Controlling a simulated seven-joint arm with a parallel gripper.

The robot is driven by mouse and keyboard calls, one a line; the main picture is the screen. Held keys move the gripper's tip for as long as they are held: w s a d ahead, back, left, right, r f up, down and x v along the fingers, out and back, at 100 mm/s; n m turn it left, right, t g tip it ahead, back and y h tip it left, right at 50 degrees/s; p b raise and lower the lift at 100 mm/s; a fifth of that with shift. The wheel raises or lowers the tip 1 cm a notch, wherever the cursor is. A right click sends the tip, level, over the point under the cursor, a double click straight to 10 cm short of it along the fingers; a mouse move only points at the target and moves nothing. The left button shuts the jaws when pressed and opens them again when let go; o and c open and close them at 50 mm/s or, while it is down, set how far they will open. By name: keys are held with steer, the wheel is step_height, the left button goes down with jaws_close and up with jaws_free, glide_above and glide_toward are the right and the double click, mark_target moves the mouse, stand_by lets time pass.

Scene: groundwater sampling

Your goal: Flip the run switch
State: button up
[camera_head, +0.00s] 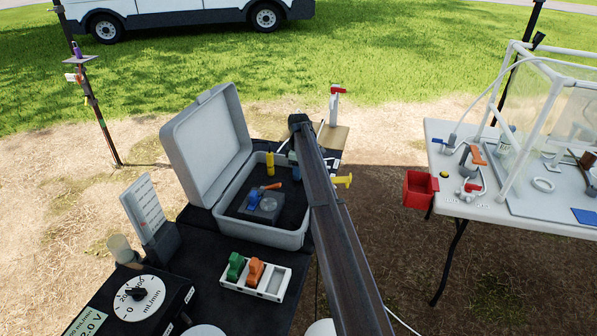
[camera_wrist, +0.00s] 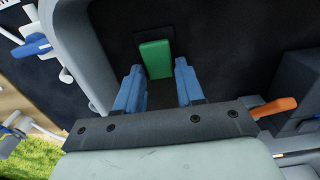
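My gripper (camera_wrist: 156,78) is open, its two blue fingers apart with nothing between the pads that I can make out. A green upright block (camera_wrist: 155,58) shows just beyond and between the fingertips, against a dark surface. It may be the run switch, but no label is readable. An orange lever (camera_wrist: 274,107) shows to the right of the gripper. In the head view my arm covers most of the gripper, over the right side of the open grey case (camera_head: 262,236). Inside the case is a blue device (camera_head: 266,205) with an orange handle.
A yellow cylinder (camera_head: 270,164) stands in the case. The raised lid (camera_head: 207,143) is at its left. In front is a white holder (camera_head: 268,286) with green and orange pieces, and a dial box (camera_head: 177,300). A white table (camera_head: 505,195) with a red bin (camera_head: 420,189) is at right.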

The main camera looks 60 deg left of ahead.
steer(key=c, duration=0.6)
steer(key=shift+w+d+g+y, duration=0.15)
steer(key=shift+d+g+y, duration=0.15)
steer(key=shift+g+y, duration=0.2)
steer(key=shift+c, duration=0.2)
steer(key=shift+w+r+g+y, duration=0.1)
steer(key=shift+g+y, duration=0.5)
steer(key=o, duration=1.1)
steer(key=shift+c, duration=0.2)
steer(key=shift+r, duration=0.1)
steer(key=v, duration=1.3)
steer(key=shift+r, duration=0.35)
